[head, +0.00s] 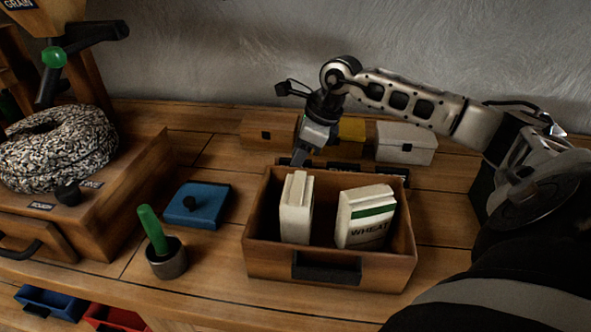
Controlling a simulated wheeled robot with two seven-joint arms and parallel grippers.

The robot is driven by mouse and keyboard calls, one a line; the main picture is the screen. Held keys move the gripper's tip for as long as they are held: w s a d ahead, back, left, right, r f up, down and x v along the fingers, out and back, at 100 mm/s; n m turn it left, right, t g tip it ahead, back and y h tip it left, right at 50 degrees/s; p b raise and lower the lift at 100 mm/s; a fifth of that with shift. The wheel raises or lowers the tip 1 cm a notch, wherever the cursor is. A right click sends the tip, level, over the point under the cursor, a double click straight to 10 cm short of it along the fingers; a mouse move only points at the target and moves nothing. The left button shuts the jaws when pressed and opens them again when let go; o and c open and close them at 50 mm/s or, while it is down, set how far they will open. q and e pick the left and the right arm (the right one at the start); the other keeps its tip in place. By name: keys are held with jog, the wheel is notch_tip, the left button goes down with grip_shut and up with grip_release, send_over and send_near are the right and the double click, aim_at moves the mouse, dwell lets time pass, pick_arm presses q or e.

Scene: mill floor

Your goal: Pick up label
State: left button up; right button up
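My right arm reaches in from the right, and its gripper (297,158) points down behind the far left rim of a wooden crate. The fingertips are small and dark, and I cannot tell whether they are apart or hold anything. Dark strips with pale lettering (345,166) lie just behind the crate, to the right of the gripper; they look like labels, but the crate rim partly hides them. No separate loose label can be made out clearly. My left gripper is not in view.
The wooden crate (262,258) holds two white packets, one marked WHEAT (366,220). Wooden, yellow (352,130) and white (405,143) boxes stand behind. Left are a blue lidded box (212,211), a metal cup (168,262) with a green-handled tool, and the stone mill (60,150).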

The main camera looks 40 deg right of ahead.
jog(key=shift+c, duration=0.3)
grip_shut()
